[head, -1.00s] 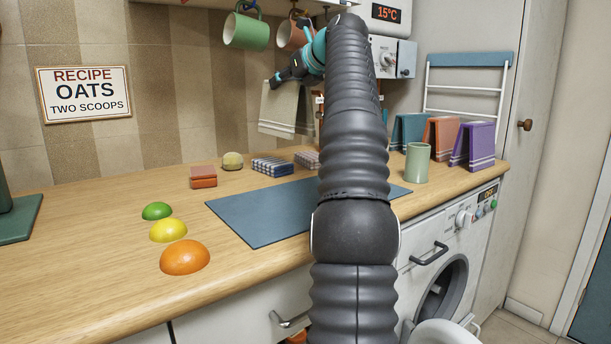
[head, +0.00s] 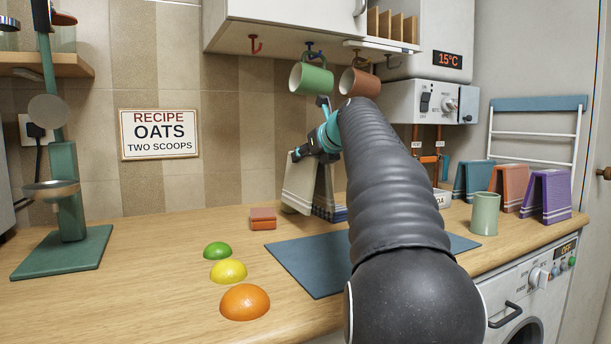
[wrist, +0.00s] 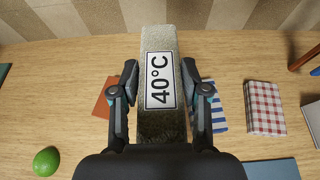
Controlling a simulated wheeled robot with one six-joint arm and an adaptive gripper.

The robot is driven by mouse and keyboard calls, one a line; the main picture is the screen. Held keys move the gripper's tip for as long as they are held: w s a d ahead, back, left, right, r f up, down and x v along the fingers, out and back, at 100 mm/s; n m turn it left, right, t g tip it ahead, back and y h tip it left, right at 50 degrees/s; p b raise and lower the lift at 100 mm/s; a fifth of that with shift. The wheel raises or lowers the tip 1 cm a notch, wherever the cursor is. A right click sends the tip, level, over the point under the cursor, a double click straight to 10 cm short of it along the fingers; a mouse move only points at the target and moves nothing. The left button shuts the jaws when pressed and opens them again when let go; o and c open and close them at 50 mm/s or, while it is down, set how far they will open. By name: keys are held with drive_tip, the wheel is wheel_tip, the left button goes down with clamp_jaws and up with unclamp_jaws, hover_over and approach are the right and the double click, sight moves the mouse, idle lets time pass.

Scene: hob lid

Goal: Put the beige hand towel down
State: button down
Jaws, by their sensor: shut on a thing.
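The beige hand towel (head: 298,184) hangs folded over from my gripper (head: 318,146), in front of the tiled wall at the back of the worktop. Its lower edge is close to the wooden worktop (head: 180,245); I cannot tell whether it touches. In the wrist view my gripper (wrist: 158,88) has a finger on each side of the towel (wrist: 158,40) and is shut on it. A white label reading 40°C faces the camera. The towel hides part of the worktop beneath it.
A red-orange folded cloth (head: 263,218) lies left of the towel. A blue-striped cloth (wrist: 213,118) and a red-checked cloth (wrist: 265,107) lie to its right. Fruit halves and a blue mat (head: 310,262) are nearer. Mugs (head: 311,78) hang above.

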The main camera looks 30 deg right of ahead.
sight(307, 180)
drive_tip(key=shift+a+f, duration=0.15)
drive_tip(key=shift+a, duration=0.05)
drive_tip(key=shift+f+b, duration=0.8)
drive_tip(key=shift+f, duration=1.3)
drive_tip(key=c, duration=0.6)
unclamp_jaws()
drive_tip(key=shift+w, duration=0.1)
